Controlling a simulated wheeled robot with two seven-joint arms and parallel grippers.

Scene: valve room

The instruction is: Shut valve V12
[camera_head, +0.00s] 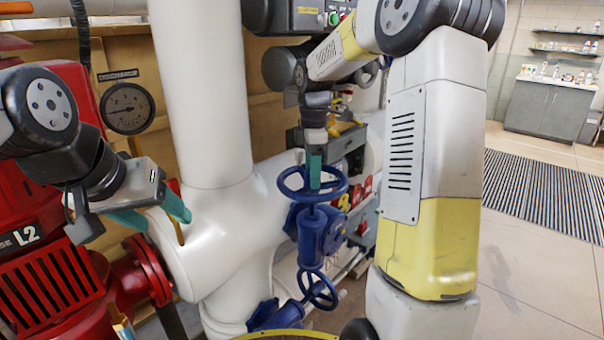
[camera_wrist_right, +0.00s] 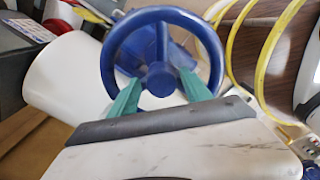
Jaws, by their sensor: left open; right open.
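A blue handwheel (camera_head: 338,190) sits on top of a blue valve body (camera_head: 318,235) beside the white pipe; no V12 tag is legible. The wheel also shows in the right wrist view (camera_wrist_right: 214,50), facing that camera. My right gripper (camera_head: 314,185) points down at the wheel from above. Its teal fingers are open, one on each side of the hub, seen within the rim in the right wrist view (camera_wrist_right: 160,88). I cannot tell whether they touch the wheel. My left gripper (camera_head: 167,220) is open and empty, in front of the white pipe.
A smaller blue handwheel (camera_head: 318,289) sits below the valve body. A thick white pipe (camera_head: 205,100) stands left of the valve. Red machinery (camera_head: 60,270) and a round gauge (camera_head: 127,108) are at the left.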

